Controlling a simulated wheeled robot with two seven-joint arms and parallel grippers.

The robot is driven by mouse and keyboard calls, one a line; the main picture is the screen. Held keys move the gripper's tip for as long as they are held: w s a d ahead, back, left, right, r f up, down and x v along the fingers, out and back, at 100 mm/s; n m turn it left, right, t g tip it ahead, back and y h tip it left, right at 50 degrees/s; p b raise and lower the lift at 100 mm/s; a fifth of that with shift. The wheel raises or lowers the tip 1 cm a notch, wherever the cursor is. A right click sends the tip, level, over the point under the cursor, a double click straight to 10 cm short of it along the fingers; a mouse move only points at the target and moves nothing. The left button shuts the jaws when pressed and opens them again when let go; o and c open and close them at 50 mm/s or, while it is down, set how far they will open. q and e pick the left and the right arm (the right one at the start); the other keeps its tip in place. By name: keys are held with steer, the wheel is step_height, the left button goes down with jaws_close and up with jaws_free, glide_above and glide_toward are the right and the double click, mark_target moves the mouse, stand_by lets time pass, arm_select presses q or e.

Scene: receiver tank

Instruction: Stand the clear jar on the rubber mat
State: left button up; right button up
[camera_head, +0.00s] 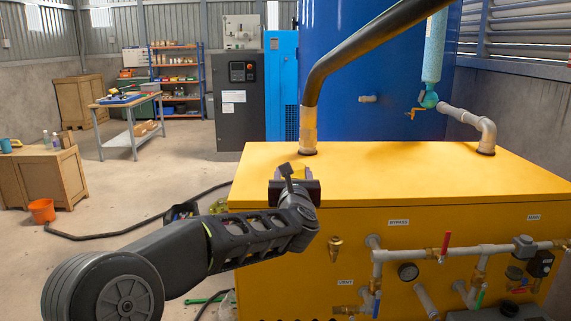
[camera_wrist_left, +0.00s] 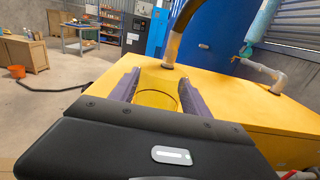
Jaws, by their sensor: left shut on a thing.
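The clear jar (camera_wrist_left: 157,91) shows in the left wrist view as a faint see-through shape with a dark round rim line, between the two purple-grey fingers. My left gripper (camera_wrist_left: 158,78) is shut on it. In the head view my left gripper (camera_head: 294,177) is at the near left edge of the yellow cabinet top, and the jar cannot be made out there behind the wrist. Whether the jar touches the cabinet top I cannot tell. I cannot make out a rubber mat in either view. My right gripper is in neither view.
The yellow cabinet (camera_head: 410,170) fills the right, with a thick dark pipe (camera_head: 340,55) rising from its top and valves on its front. A work table (camera_head: 125,103), a wooden crate (camera_head: 45,175) and an orange bucket (camera_head: 42,211) stand left. A black hose crosses the floor.

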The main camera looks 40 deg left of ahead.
arm_select(q)
steer(key=w+d+f+m+t+h, duration=0.1)
steer(key=d+f+m+h, duration=0.1)
steer(key=d+f, duration=0.55)
steer(key=w+d+f+m+t+h, duration=0.1)
steer(key=d+f+h, duration=0.25)
steer(key=f, duration=0.65)
steer(key=s+d+f+m+h, duration=0.2)
steer(key=d+f, duration=0.4)
steer(key=d, duration=0.1)
steer(key=s+d+f+m+t+h, duration=0.1)
steer(key=s+d+f+m+h, duration=0.1)
steer(key=d+f, duration=0.3)
steer(key=s+d+h, duration=0.1)
steer(key=d, duration=0.2)
steer(key=shift+d+f, duration=0.25)
steer(key=shift+f, duration=0.1)
steer(key=shift+d, duration=0.1)
